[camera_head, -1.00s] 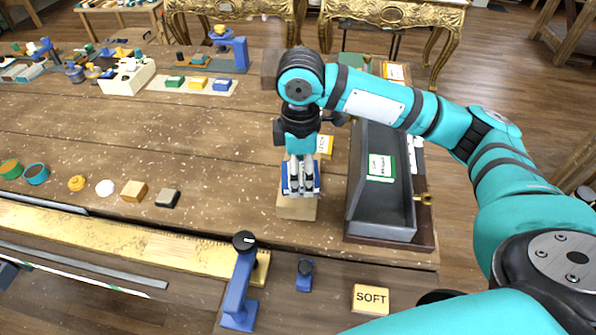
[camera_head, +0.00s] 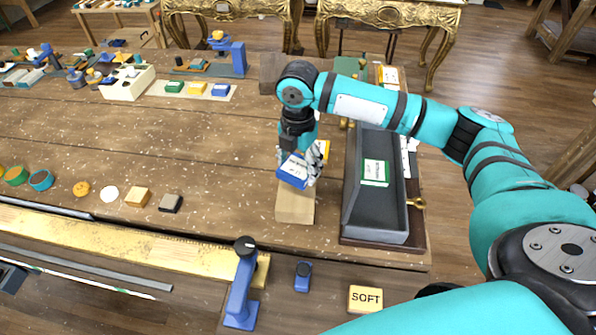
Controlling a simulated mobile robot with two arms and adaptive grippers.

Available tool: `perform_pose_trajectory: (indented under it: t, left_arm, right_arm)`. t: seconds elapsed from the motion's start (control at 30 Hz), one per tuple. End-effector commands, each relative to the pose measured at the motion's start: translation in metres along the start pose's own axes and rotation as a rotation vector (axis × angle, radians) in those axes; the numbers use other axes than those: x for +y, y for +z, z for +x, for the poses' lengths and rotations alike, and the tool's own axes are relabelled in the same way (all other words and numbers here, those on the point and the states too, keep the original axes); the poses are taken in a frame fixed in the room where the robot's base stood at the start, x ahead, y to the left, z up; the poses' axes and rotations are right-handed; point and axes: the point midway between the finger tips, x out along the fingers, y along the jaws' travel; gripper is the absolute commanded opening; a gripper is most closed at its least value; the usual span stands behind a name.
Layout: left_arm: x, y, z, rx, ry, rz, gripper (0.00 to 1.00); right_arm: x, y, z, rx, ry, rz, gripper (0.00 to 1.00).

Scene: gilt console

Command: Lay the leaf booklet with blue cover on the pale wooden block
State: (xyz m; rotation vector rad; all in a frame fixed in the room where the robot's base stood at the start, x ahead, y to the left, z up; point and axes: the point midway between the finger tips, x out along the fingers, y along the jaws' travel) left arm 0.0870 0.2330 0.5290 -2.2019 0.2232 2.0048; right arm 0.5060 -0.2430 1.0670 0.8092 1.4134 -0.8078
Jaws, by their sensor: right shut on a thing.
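The leaf booklet with blue cover (camera_head: 292,170) is held tilted in my right gripper (camera_head: 306,168), at the far end of the pale wooden block. The pale wooden block (camera_head: 295,205) stands on the bench, and its near part is bare. The booklet overlaps the block's far edge in the picture; I cannot tell whether they touch. My right gripper is shut on the booklet, with the arm above it. My left gripper is not in view.
A grey tray (camera_head: 378,236) with a green-edged booklet (camera_head: 375,172) stands just right of the block. A yellow-edged booklet (camera_head: 324,150) lies behind the gripper. A blue clamp (camera_head: 243,285) and a SOFT block (camera_head: 365,299) are in front. Bench left of the block is mostly clear.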

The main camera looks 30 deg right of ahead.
Motion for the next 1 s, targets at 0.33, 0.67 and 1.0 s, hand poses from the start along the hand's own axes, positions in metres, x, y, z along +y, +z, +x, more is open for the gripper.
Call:
perform_pose_trajectory:
  t: [0.33, 0.67, 1.0]
  left_arm:
    - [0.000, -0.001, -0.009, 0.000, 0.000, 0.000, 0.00]
    - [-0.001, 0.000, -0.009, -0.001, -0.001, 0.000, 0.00]
    - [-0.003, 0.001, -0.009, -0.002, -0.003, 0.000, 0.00]
  right_arm:
    - [0.000, -0.001, 0.035, 0.001, 0.000, -0.001, 0.36]
    - [0.000, -0.001, 0.037, 0.001, 0.000, 0.000, 0.73]
    - [-0.001, -0.001, 0.037, 0.001, -0.001, 0.000, 0.91]
